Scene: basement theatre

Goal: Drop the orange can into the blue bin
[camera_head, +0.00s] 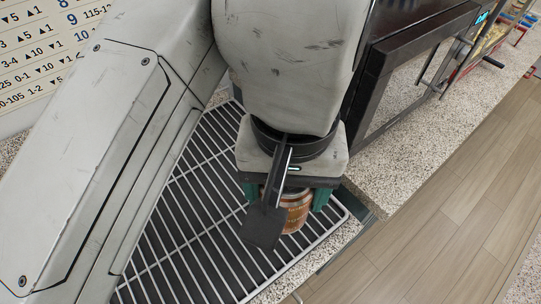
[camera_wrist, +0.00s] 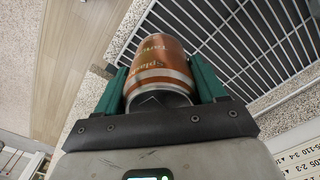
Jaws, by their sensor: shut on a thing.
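The orange can (camera_head: 296,212) is copper-orange with pale lettering and a silver rim. It stands between the two green fingers of my gripper (camera_head: 287,197), which is shut on it, above or on a wire rack. The wrist view shows the can (camera_wrist: 160,55) with a finger pressed on each side and its near end close to the palm of my gripper (camera_wrist: 159,82). I cannot tell whether the can touches the rack. A dark paddle-shaped piece partly covers the can in the head view. The blue bin is not seen in either view.
The wire rack (camera_head: 213,238) sits on a speckled counter (camera_head: 405,125). A dark-framed appliance (camera_head: 395,75) stands behind on the right. Wooden floor (camera_head: 440,225) lies to the right. A board with printed numbers (camera_head: 40,50) is at the upper left.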

